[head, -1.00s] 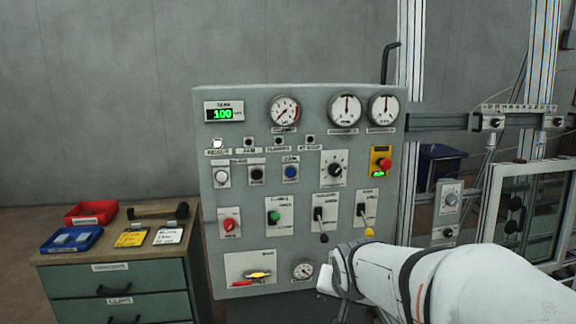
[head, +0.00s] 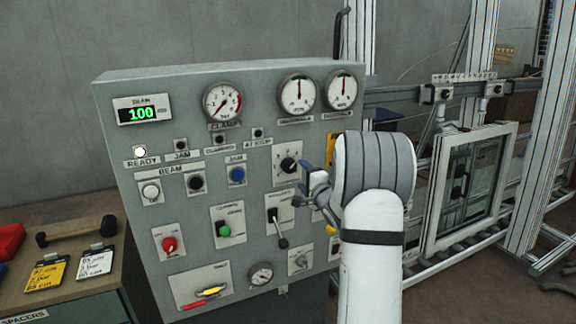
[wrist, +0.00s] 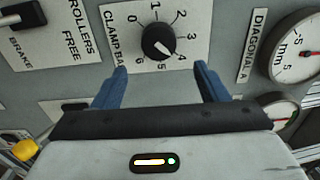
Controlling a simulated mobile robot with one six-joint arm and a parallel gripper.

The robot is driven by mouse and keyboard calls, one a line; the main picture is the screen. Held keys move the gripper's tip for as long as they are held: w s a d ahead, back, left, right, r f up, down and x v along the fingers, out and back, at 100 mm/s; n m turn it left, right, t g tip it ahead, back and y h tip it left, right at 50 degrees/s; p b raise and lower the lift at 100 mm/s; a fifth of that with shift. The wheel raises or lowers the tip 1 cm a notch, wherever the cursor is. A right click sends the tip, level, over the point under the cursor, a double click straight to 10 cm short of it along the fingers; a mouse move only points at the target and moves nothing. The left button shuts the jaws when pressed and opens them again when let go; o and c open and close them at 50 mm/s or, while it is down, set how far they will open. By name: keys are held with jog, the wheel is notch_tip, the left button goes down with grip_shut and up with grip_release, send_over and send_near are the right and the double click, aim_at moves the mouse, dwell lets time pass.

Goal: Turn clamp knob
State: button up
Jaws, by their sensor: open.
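The black clamp knob (wrist: 158,42) sits on a white plate lettered "CLAMP BA", with a scale from 0 to 6 around it. Its white pointer line appears to be towards 4. In the head view the knob (head: 288,164) is just left of my gripper (head: 316,180). My gripper is open and empty. In the wrist view its two blue fingers (wrist: 160,78) are spread wide, with the knob between their lines and just beyond the tips. They look apart from the knob; the exact gap cannot be told.
A round gauge (wrist: 296,48) stands right of the knob in the wrist view. A lever switch (head: 277,228) and a blue button (head: 237,174) are close by on the panel. A clamp pressure gauge (head: 223,103) is above. My arm hides part of the panel's right side.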

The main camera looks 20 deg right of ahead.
aim_at(291, 168)
jog(key=w, duration=0.2)
jog(key=w+p, duration=0.1)
jog(key=w, duration=0.1)
jog(key=w+a, duration=0.1)
jog(key=w, duration=0.1)
jog(key=shift+w, duration=0.3)
jog(key=shift+c, duration=0.2)
jog(key=c, duration=0.9)
jog(key=shift+s+d, duration=0.1)
jog(key=shift+d, duration=0.05)
jog(key=shift+c, duration=0.3)
jog(key=shift+f+n, duration=0.15)
jog(key=shift+n, duration=0.15)
